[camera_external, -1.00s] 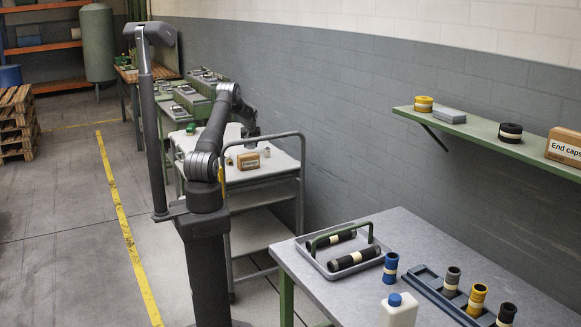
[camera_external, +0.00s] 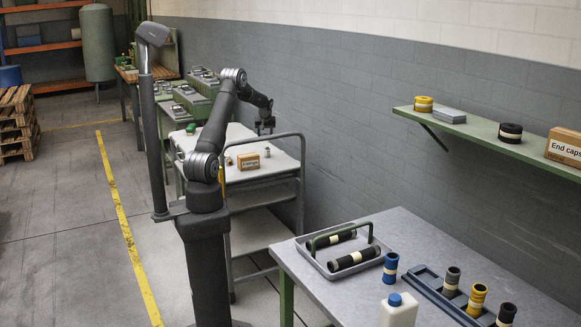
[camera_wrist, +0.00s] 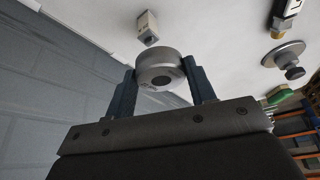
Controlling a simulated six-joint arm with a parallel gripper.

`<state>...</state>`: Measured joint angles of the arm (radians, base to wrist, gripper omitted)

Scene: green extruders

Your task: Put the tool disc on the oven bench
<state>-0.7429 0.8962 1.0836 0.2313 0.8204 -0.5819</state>
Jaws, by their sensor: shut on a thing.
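My gripper (camera_wrist: 162,80) is shut on a round silver metal disc (camera_wrist: 157,63), which I take to be the tool disc; it has a dark spot in its middle. One finger is on each side of it. In the external view my gripper (camera_external: 265,125) is above the back right of the white-topped trolley (camera_external: 278,172), near the wall. The disc cannot be made out there. I cannot tell which bench is the oven bench.
A labelled cardboard box (camera_external: 248,161) and a small cylinder (camera_external: 267,152) stand on the trolley, which has a raised handle rail (camera_external: 303,150). Green machines (camera_external: 195,93) stand behind. A flanged metal piece (camera_wrist: 284,54) shows in the wrist view. The grey table (camera_external: 310,287) is in front.

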